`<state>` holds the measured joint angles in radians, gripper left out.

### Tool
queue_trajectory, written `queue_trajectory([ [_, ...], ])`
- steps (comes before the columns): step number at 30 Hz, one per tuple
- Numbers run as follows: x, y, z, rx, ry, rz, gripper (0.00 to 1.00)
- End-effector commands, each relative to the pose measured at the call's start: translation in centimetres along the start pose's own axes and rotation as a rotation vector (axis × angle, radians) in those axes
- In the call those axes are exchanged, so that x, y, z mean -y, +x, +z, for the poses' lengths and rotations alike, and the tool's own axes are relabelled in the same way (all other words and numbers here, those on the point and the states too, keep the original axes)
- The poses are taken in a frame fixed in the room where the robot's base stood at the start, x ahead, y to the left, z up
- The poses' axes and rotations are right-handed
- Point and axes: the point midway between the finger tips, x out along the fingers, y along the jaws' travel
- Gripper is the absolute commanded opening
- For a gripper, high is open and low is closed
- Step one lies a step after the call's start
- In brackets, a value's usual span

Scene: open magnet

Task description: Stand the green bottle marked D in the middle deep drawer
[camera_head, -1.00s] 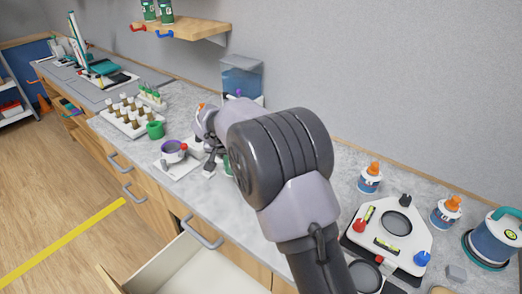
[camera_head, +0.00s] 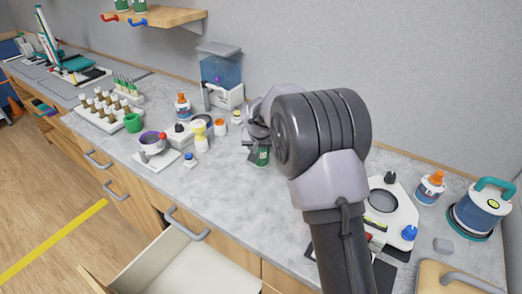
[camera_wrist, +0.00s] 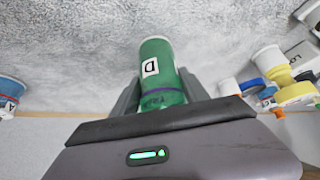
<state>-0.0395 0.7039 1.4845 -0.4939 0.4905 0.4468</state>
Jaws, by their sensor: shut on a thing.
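The green bottle (camera_wrist: 165,62) shows a white label with a black D in the wrist view. My gripper (camera_wrist: 160,92) is shut on it, one dark finger on each side. In the head view the bottle (camera_head: 262,156) shows below my gripper (camera_head: 256,138), over the grey counter; whether its base touches the counter I cannot tell. An open drawer (camera_head: 185,272) with a cream interior sticks out from the counter front at the bottom; its inside looks empty where visible, and its lower part is cut off.
Left of the bottle stand a yellow-and-white item (camera_head: 200,133), an orange-capped bottle (camera_head: 183,107) and a purple-rimmed cup (camera_head: 152,143). A clear blue container (camera_head: 221,70) stands behind. A white device (camera_head: 390,205) lies to the right. The counter in front of the bottle is clear.

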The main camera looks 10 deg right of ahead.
Motion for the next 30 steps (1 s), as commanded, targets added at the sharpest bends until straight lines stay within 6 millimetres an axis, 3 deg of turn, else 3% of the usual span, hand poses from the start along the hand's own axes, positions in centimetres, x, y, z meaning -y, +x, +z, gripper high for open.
queue_trajectory([
  [8, 0.0, 0.1, 0.0, -0.002, 0.000, -0.001, 0.00],
  [9, 0.0, 0.2, 0.1, -0.001, 0.000, 0.000, 0.54],
  [12, 0.0, 0.1, 0.0, -0.001, 0.000, 0.000, 0.74],
  [23, 0.0, -0.6, -0.3, -0.001, 0.000, 0.000, 0.74],
  [30, 0.0, -7.0, -0.4, -0.002, 0.000, -0.001, 0.74],
])
